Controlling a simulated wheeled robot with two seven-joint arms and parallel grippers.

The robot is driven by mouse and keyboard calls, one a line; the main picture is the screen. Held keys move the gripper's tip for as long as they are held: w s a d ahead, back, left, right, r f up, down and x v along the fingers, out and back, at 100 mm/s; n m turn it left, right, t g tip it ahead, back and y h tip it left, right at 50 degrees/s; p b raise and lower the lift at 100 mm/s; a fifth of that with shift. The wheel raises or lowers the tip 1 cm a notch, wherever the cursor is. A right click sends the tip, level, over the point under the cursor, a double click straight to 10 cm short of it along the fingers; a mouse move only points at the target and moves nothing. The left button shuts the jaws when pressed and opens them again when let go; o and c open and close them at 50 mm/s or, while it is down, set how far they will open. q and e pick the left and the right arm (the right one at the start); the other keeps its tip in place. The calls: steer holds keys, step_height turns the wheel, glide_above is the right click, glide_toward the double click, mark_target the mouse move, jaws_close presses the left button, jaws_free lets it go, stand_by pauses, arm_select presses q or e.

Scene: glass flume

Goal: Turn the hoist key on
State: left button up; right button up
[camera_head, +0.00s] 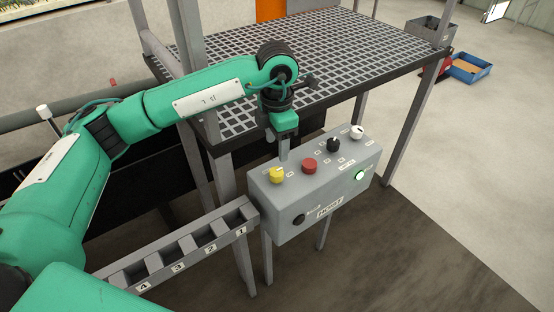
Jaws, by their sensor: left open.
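The grey control box (292,240) with a HOIST label stands on legs in the middle of the camera_head view. A dark round switch (298,219) sits low on the left of its front face, beside small markings; whether this is the key, and its turned position, are too small to tell. The top carries a yellow knob (276,175), a red button (309,166), a black knob (333,145) and a white knob (356,132). My left gripper (283,153) is open, pointing down just behind the yellow knob. Contact with the box cannot be told.
A grey rack (178,247) with numbered slots adjoins the box's left side. A grated platform (330,50) with posts rises behind. A blue tray (467,70) lies far right.

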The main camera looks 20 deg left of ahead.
arm_select(q)
step_height(320, 180, up, 5)
stand_by(0.3)
stand_by(0.4)
